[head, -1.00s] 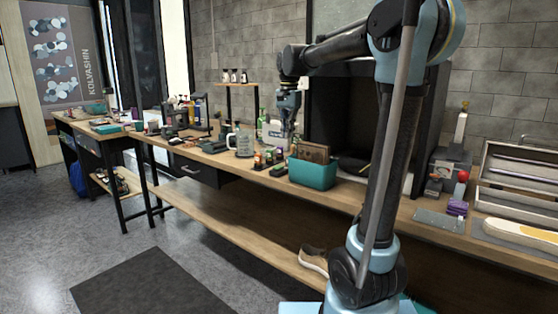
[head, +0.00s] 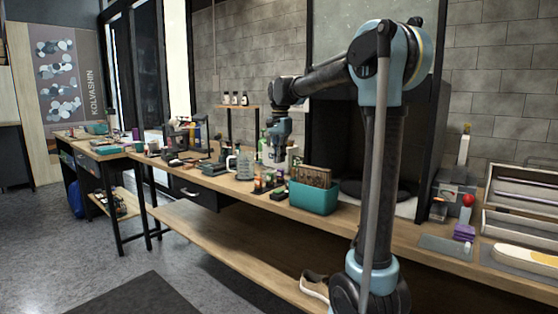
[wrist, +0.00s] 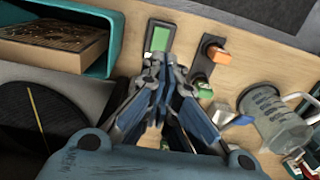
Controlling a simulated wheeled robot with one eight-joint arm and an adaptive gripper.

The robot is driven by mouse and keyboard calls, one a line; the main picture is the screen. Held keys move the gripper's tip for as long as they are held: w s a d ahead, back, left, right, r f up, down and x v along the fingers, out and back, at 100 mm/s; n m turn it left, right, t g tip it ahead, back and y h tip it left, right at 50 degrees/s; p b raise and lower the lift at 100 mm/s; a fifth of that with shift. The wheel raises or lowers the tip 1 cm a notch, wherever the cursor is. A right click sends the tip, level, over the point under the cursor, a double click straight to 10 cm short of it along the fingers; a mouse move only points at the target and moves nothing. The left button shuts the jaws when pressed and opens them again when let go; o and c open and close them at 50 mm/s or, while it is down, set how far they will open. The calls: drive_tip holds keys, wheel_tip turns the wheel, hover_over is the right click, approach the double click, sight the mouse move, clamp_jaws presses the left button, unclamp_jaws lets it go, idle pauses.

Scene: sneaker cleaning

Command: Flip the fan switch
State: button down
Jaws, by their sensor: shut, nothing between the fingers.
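In the wrist view, my gripper (wrist: 160,62) has its fingers together with nothing between them. It points at a small dark block with a green rectangular face (wrist: 159,38). To its right is a dark block with an orange rocker-like part (wrist: 216,54), and a green part (wrist: 204,88) sits below that. I cannot tell which of these is the fan switch. In the head view, my gripper (head: 279,158) hangs over the bench left of the teal bin, and the small blocks beneath it are hard to make out. A black round thing (wrist: 32,118) with a yellow line shows at left, possibly the fan.
The teal bin (head: 315,198) holds a brown patterned board (wrist: 52,38). A clear jug (wrist: 275,118) stands right of my gripper. Bottles and tools crowd the wooden bench (head: 395,232). A shoe (head: 314,285) lies on the lower shelf.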

sight(279, 190)
wheel_tip(279, 190, down, 11)
drive_tip(key=shift+s, duration=0.1)
idle(0.3)
